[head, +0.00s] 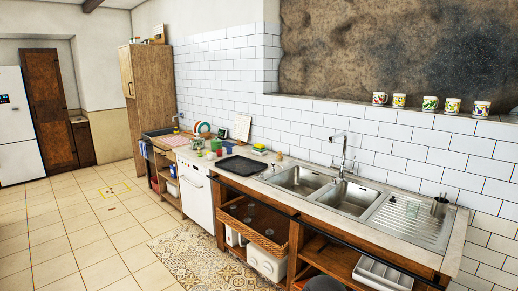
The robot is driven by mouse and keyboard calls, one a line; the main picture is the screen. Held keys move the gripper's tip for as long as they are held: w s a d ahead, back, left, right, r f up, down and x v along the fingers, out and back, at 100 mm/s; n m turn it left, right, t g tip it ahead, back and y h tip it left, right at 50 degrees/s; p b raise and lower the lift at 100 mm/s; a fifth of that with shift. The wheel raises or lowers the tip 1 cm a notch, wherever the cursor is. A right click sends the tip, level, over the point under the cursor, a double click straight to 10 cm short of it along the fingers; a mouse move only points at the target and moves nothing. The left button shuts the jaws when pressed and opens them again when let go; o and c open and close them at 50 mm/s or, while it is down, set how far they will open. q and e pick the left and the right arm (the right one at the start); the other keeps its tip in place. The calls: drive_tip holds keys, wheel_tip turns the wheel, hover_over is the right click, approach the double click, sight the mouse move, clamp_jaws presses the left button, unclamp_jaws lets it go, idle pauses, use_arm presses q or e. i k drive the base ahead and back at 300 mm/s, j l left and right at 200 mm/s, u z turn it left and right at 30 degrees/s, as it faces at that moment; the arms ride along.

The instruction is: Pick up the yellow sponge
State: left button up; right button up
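A small yellow item (259,148), which looks like the sponge, lies on the counter near the tiled wall, left of the sink. It has some green or blue on it and is too small to make out clearly. A black tray (238,165) lies on the counter in front of it and to its left. Neither of my grippers is in the head view.
A steel double sink (349,198) with a tall faucet (342,150) fills the counter on the right. Cups and a round striped plate (201,128) stand farther left. Several mugs (430,103) line the ledge above. Open tiled floor (85,230) lies left of the counter.

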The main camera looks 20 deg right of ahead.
sight(259, 147)
drive_tip(key=i, duration=1.4)
drive_tip(key=i+j+z, duration=0.1)
drive_tip(key=i, duration=1.25)
drive_tip(key=i+z, duration=0.45)
drive_tip(key=i+j+z, duration=0.2)
drive_tip(key=z, duration=0.2)
drive_tip(key=i+j+z, duration=0.3)
drive_tip(key=z, duration=0.15)
drive_tip(key=i+j+z, duration=0.25)
drive_tip(key=z, duration=0.15)
drive_tip(key=j, duration=0.1)
